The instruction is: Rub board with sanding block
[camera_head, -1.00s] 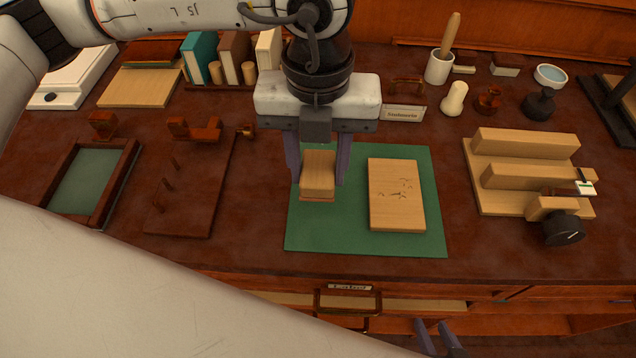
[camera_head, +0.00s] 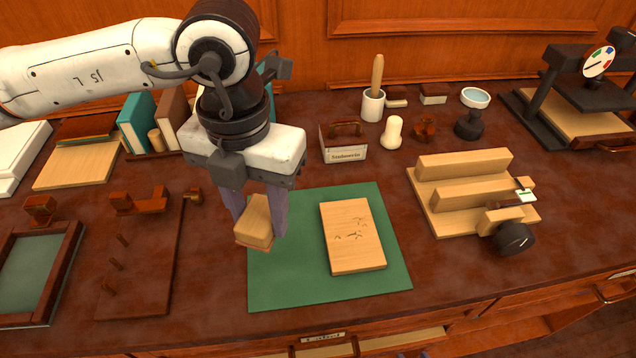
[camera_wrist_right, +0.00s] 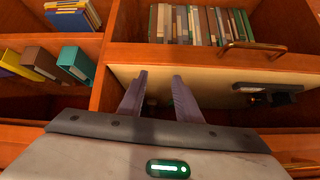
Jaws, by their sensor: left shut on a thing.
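A light wooden board (camera_head: 343,258) with small dark marks on its top lies on the right part of a green mat (camera_head: 300,287) on the desk. My left gripper (camera_head: 257,222) is shut on the wooden sanding block (camera_head: 256,218), left of the board. The block is tilted, shows a reddish underside edge, and appears above the mat's left edge, apart from the board. In the right wrist view my right gripper (camera_wrist_right: 160,84) has its fingers spread with nothing between them, in front of shelves below the desk top.
A stepped wooden fixture (camera_head: 470,195) with a black knob stands right of the mat. A pegged wooden plate (camera_head: 140,270) and a framed tray (camera_head: 35,270) lie left.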

